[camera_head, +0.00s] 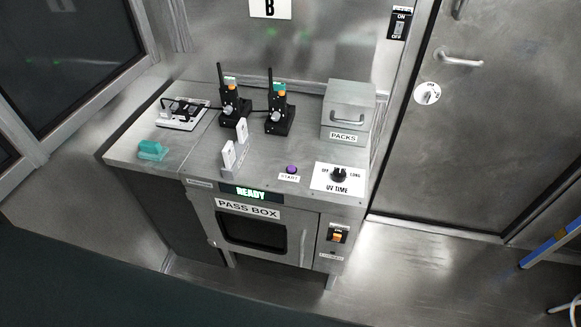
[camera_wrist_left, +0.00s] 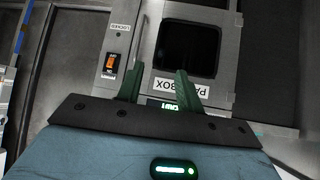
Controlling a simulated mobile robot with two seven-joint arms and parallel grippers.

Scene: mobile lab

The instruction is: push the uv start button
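The purple start button (camera_head: 292,169) sits on the front of the steel worktop, with a START label (camera_head: 289,177) just in front of it. To its right is the UV TIME dial panel (camera_head: 324,184) with a black knob (camera_head: 338,175). A green READY display (camera_head: 251,193) is on the front edge above the pass box (camera_head: 283,222). My left gripper (camera_wrist_left: 160,69) is open and empty in the left wrist view, with its two green fingers apart in front of the pass box face. The start button does not show there. My right gripper is in neither view.
Two black handheld radios (camera_head: 234,108), a white rack (camera_head: 235,154), a teal item (camera_head: 152,150) and a PACKS box (camera_head: 347,101) stand on the worktop. An orange rocker switch (camera_head: 337,237) is at the pass box's right.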

